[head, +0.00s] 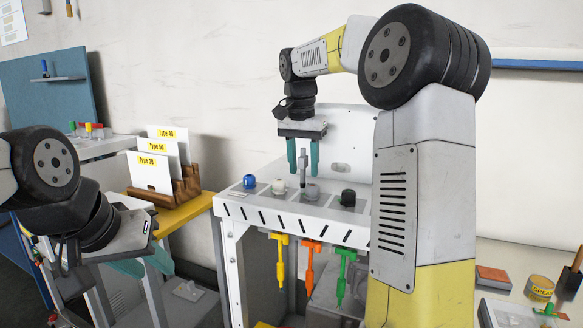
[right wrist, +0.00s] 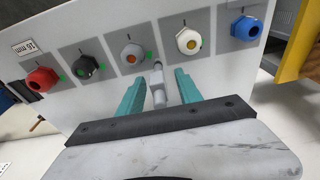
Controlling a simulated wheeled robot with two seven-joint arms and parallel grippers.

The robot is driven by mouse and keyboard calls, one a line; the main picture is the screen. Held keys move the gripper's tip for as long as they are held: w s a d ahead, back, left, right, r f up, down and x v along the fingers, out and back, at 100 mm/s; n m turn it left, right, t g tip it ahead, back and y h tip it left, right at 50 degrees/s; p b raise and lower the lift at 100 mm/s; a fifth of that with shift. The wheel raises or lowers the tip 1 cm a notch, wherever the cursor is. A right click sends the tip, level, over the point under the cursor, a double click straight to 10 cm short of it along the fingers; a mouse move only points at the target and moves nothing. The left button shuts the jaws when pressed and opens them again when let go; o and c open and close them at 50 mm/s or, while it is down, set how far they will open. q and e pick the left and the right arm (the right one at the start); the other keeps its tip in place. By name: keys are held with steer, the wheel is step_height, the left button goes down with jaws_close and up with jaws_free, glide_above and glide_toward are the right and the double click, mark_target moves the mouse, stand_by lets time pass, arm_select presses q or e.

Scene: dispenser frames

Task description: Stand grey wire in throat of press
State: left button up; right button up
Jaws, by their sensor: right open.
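My right gripper (head: 299,158) is open above the white dispenser panel (head: 335,212), its teal fingers pointing down. A slim grey piece (head: 303,168) stands upright between the fingers with gaps on both sides. In the right wrist view the grey piece (right wrist: 158,88) is also between the open fingers (right wrist: 160,90), its thin end near the grey fitting (right wrist: 132,54). I cannot tell whether it touches the fitting or whether it is the grey wire. My left gripper (head: 143,265) is low on the left, its fingers apart and empty. I cannot identify the press or its throat.
Blue (head: 250,182), white (head: 278,187) and black (head: 348,198) fittings sit on the panel; a red one (right wrist: 42,78) shows in the wrist view. Yellow (head: 281,262), orange (head: 311,265) and green (head: 344,275) pieces hang below. A card rack (head: 185,190) stands left.

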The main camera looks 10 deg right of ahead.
steer(key=shift+c, duration=0.2)
jaws_close()
